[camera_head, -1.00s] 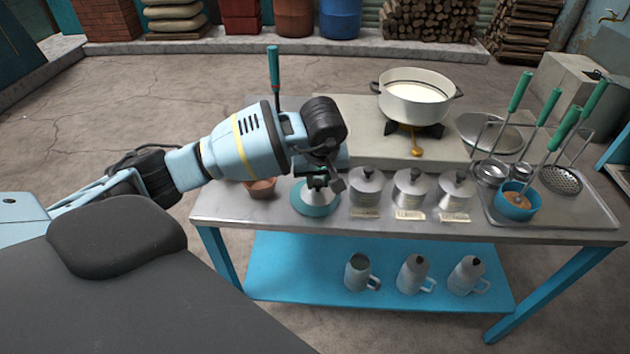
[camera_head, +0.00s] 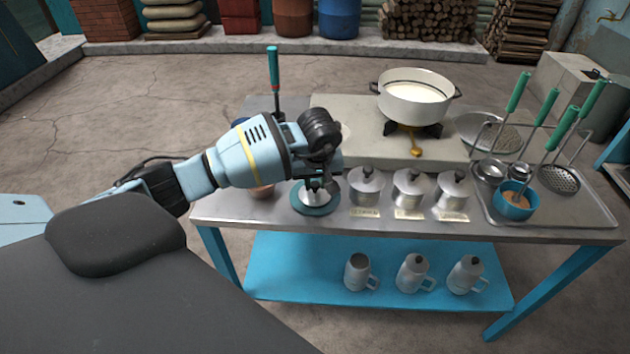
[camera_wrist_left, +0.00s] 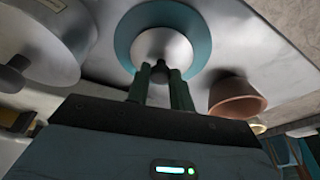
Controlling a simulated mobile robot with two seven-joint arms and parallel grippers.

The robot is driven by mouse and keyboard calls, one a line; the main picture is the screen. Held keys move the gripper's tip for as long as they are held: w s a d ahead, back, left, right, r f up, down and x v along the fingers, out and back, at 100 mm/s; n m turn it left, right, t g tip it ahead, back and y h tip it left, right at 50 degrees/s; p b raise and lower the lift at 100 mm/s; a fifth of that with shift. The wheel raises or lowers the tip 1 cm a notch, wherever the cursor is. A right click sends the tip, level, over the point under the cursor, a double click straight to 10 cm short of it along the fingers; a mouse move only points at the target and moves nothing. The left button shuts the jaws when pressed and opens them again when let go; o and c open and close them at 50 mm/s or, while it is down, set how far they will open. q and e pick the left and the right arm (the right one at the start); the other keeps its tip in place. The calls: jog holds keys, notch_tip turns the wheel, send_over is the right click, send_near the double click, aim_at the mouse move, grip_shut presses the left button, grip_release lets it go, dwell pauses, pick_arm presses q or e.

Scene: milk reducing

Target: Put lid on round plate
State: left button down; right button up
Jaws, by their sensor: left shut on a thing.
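A round teal plate (camera_head: 300,204) lies flat near the front left of the steel table. A small silver lid (camera_head: 315,203) is over the middle of the plate, and I cannot tell whether it touches it. My left gripper (camera_head: 317,183) comes down from above and is shut on the lid's knob. In the left wrist view the lid (camera_wrist_left: 165,48) sits centred inside the teal plate (camera_wrist_left: 123,38), with the fingers (camera_wrist_left: 160,76) at its knob. The knob is mostly hidden by the fingers. My right gripper is not in view.
Several lidded canisters stand on the table, the nearest canister (camera_head: 366,186) just right of the plate. A clay bowl (camera_head: 263,192) is at its left, partly behind my arm. A milk pot (camera_head: 415,97) stands behind. A tray (camera_head: 575,212) with ladles is at the right.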

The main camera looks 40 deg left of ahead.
pick_arm(q)
jog(key=shift+f, duration=0.1)
jog(key=shift+f, duration=0.15)
jog(key=c, duration=1.2)
grip_release()
jog(key=shift+c, duration=0.2)
jog(key=shift+r, duration=0.45)
jog(key=v, duration=1.1)
jog(key=shift+r+p, duration=0.25)
jog(key=shift+p, duration=0.05)
